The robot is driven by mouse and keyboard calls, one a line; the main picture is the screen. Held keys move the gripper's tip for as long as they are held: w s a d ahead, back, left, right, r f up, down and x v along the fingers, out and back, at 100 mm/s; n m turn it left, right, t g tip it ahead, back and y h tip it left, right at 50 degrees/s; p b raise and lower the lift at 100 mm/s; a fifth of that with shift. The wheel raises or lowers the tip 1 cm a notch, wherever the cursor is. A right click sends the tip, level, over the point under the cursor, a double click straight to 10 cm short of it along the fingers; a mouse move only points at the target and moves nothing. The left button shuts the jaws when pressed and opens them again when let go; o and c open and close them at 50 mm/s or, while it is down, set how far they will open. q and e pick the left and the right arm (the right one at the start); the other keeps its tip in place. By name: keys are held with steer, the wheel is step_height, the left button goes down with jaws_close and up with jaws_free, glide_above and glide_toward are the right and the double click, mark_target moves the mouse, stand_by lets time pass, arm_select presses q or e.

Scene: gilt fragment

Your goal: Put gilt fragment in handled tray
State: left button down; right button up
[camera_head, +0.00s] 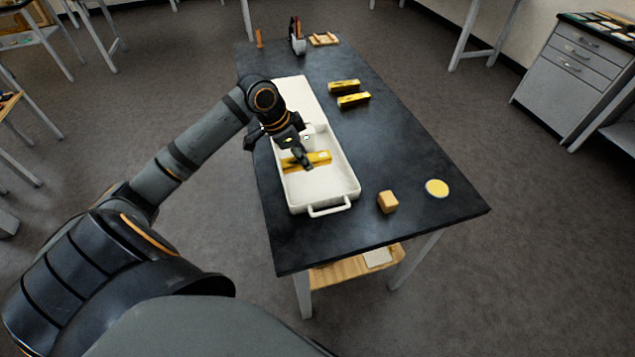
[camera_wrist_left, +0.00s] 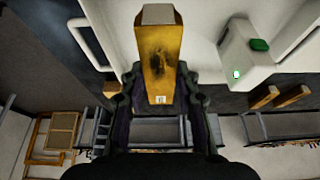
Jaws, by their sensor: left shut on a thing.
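The gilt fragment (camera_head: 318,158) is a yellow-gold bar. It is inside the outline of the white handled tray (camera_head: 320,204) in the head view. My left gripper (camera_head: 306,160) is shut on the bar. The left wrist view shows the gilt fragment (camera_wrist_left: 160,50) between the two fingers (camera_wrist_left: 160,98), with the white tray (camera_wrist_left: 205,18) behind it. I cannot tell whether the bar touches the tray floor. The tray's handle shows at its near end. My right gripper is not in view.
A white block with a green spot (camera_wrist_left: 245,58) is in the tray. Two more gold bars (camera_head: 344,86) (camera_head: 354,100) lie on the dark table (camera_head: 410,160). A tan cube (camera_head: 388,202) and a yellow disc (camera_head: 437,188) are right of the tray. Small items stand at the far end.

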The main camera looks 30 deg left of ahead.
arm_select(q)
glide_above(323, 190)
steer(key=s+a, duration=0.1)
steer(key=a, duration=0.1)
steer(key=f, duration=0.4)
steer(key=shift+d+f, duration=0.15)
steer(key=shift+d, duration=0.05)
steer(key=shift+s+d+f, duration=0.1)
steer(key=shift+d+f, duration=0.15)
steer(key=shift+f, duration=0.15)
step_height(323, 190, down, 3)
steer(key=shift+d+f+p, duration=0.1)
steer(key=shift+p, duration=0.35)
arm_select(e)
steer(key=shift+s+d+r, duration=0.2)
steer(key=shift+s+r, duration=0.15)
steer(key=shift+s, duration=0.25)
arm_select(q)
steer(key=c, duration=1)
jaws_free()
steer(key=shift+f, duration=0.1)
